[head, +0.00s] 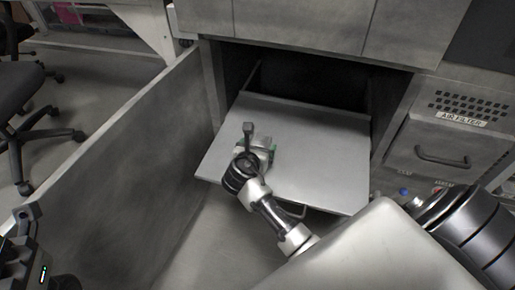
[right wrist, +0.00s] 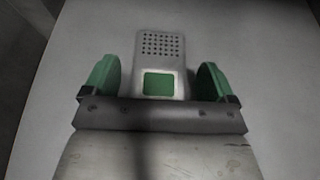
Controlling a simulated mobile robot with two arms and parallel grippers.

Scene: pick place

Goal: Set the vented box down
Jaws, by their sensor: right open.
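The vented box (right wrist: 161,66) is a light grey block with a grid of small dark holes and a green square patch. In the right wrist view it lies between the two green fingers of my right gripper (right wrist: 158,80), with a gap on each side. The gripper is open. In the head view my right gripper (head: 256,151) is low over the pulled-out metal shelf (head: 311,160), near its left side. The box is mostly hidden there by my wrist.
A dark open compartment (head: 315,78) lies behind the shelf. A grey panel (head: 120,165) stands along the left. A cabinet front with a handle and an air filter label (head: 461,119) is at the right. The right part of the shelf is clear.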

